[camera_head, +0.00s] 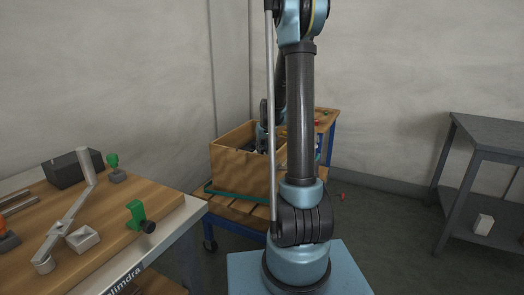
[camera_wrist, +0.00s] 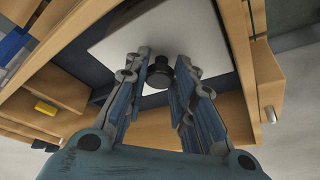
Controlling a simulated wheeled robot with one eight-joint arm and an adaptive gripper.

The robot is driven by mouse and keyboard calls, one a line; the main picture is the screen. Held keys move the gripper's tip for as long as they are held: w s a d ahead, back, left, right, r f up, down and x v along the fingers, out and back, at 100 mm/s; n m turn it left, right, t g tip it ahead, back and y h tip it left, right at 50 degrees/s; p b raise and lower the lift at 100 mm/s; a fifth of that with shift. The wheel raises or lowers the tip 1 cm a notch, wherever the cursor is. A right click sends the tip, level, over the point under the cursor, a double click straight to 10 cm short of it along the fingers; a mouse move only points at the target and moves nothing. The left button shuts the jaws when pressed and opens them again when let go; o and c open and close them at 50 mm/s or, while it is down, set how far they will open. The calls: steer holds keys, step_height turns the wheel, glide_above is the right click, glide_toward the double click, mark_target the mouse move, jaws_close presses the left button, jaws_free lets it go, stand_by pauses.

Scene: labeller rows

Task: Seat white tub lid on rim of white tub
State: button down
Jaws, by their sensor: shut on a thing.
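The white tub lid (camera_wrist: 205,38) shows in the wrist view as a pale square plate with a dark round knob (camera_wrist: 160,74). My gripper (camera_wrist: 161,62) has its fingers on both sides of the knob and is shut on it. Wooden walls surround the lid in that view. In the head view, my gripper end is over or in the wooden crate, mostly hidden behind its wall and my arm; the lid is not visible there.
The wooden crate (camera_head: 236,172) stands on a blue-legged cart. The left workbench (camera_head: 115,242) carries a grey levered fixture (camera_head: 66,221), green clamps (camera_head: 136,212) and a dark block (camera_head: 70,170). A grey shelf table (camera_head: 492,134) stands right, with a white box (camera_head: 483,225) below.

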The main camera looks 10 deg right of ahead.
steer(key=shift+f, duration=0.9)
steer(key=c, duration=1.3)
jaws_free()
steer(key=shift+v, duration=5.9)
steer(key=shift+w, duration=0.1)
